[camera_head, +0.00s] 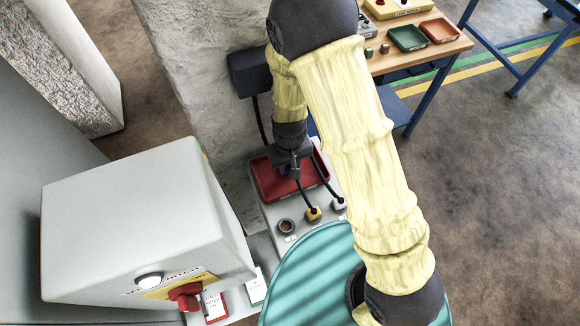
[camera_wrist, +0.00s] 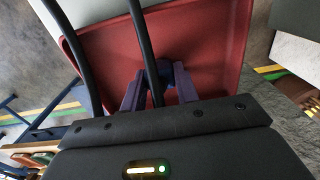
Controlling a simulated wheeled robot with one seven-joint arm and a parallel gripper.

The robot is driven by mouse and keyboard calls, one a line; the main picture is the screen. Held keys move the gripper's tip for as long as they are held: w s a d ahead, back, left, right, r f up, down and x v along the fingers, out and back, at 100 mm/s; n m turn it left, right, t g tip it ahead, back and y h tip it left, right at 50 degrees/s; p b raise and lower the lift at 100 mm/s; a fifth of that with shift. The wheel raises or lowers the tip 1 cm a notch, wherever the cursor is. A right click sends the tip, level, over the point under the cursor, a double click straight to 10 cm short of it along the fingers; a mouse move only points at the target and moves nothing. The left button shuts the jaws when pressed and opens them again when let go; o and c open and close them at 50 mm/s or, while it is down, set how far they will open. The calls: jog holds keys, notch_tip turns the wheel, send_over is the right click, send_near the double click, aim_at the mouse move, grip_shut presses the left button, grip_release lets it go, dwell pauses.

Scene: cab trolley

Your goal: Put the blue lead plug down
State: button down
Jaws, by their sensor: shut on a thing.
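My gripper (camera_head: 292,172) is over the red tray (camera_head: 262,181) in the head view, pointing down. In the wrist view its two fingers (camera_wrist: 158,88) are shut on the blue lead plug (camera_wrist: 158,70), with a black cable running from it. The red tray (camera_wrist: 215,45) fills the view behind the plug. The plug is mostly hidden by the gripper in the head view. I cannot tell whether it touches the tray floor.
A yellow plug (camera_head: 313,214) and a white plug (camera_head: 338,204) with black cables stand beside an empty round socket (camera_head: 286,227). A grey box (camera_head: 135,220) with a red switch (camera_head: 184,295) stands left. A teal round thing (camera_head: 310,275) is in front. A wooden table (camera_head: 440,48) stands behind right.

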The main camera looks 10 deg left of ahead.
aim_at(290, 166)
jog(key=shift+w, duration=0.25)
jog(key=shift+d+f, duration=0.1)
jog(key=shift+f, duration=0.1)
jog(key=c, duration=1.1)
grip_release()
jog(key=shift+s, duration=0.1)
jog(key=shift+o, duration=0.2)
jog(key=shift+s+a, duration=0.1)
jog(key=shift+a, duration=0.1)
jog(key=shift+s+r, duration=0.1)
notch_tip(290, 166, up, 12)
jog(key=b, duration=0.2)
jog(key=shift+d, duration=0.15)
